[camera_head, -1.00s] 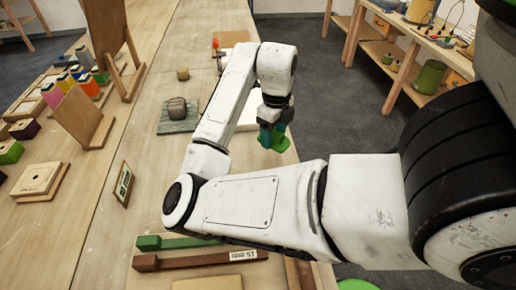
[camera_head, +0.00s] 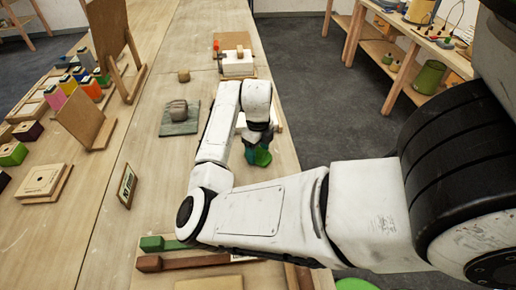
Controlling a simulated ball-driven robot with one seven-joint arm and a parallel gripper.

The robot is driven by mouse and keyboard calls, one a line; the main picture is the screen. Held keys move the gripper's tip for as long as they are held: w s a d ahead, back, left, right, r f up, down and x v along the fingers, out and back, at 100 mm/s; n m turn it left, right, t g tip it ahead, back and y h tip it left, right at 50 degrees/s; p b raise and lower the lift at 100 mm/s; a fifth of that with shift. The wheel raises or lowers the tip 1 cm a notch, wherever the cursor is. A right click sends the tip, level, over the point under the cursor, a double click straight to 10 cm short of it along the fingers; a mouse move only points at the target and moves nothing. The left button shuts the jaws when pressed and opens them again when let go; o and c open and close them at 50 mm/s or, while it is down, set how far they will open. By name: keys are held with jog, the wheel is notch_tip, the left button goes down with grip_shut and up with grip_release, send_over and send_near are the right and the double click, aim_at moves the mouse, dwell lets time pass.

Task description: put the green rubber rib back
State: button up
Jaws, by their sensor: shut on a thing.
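My gripper points down and is shut on the rib, near the right edge of the wooden table (camera_head: 160,226). The fingers partly cover the rib, so its full outline is hidden. I cannot tell whether the rib touches the tabletop. A pale flat piece (camera_head: 278,121) lies behind my wrist, mostly hidden by the arm.
A white block on a wooden base (camera_head: 238,66) stands farther back. Green (camera_head: 165,243) and brown bars (camera_head: 185,262) lie in front. A small framed sign (camera_head: 127,186) stands left.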

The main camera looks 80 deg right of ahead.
jog(key=shift+f, duration=0.15)
jog(key=o, duration=1)
notch_tip(320, 180, up, 12)
jog(key=shift+r+b, duration=0.2)
jog(key=shift+b, duration=0.75)
